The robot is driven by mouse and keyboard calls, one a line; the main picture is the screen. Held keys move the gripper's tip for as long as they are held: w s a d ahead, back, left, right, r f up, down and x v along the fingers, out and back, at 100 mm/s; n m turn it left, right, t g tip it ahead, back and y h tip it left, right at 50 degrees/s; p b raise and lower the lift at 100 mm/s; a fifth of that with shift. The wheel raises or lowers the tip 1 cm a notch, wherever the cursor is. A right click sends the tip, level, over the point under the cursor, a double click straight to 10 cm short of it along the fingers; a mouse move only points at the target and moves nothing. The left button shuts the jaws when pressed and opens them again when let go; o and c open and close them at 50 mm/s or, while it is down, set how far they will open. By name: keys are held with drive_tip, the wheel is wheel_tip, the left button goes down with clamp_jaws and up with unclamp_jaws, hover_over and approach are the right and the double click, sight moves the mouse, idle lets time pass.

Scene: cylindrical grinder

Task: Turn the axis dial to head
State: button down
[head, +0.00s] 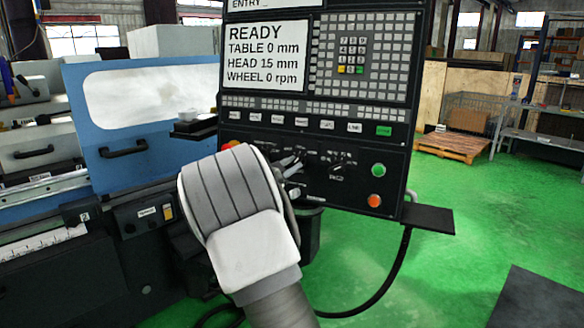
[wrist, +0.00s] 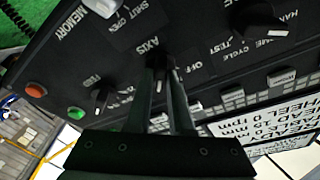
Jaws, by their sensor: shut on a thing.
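The axis dial (wrist: 158,62) shows in the wrist view on the dark control panel, beside the printed word AXIS. My gripper (wrist: 161,72) is shut on it, one finger on each side. The fingers cover most of the dial, so I cannot read its pointer or setting. In the head view my white wrist link hides most of the lower left of the panel (head: 395,160) and the dial. The screen (head: 265,55) reads READY, TABLE 0 mm, HEAD 15 mm, WHEEL 0 rpm.
Another black dial (wrist: 102,97) and a dial near the CYCLE label (wrist: 258,20) flank the axis dial. Green (head: 378,170) and orange (head: 374,200) buttons sit right on the panel. A small shelf (head: 428,217) juts out at lower right.

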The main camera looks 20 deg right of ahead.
drive_tip(key=shift+m, duration=0.5)
drive_tip(key=c, duration=0.8)
unclamp_jaws()
drive_tip(key=v, duration=1.7)
drive_tip(key=shift+a, duration=0.25)
drive_tip(key=shift+s, duration=0.1)
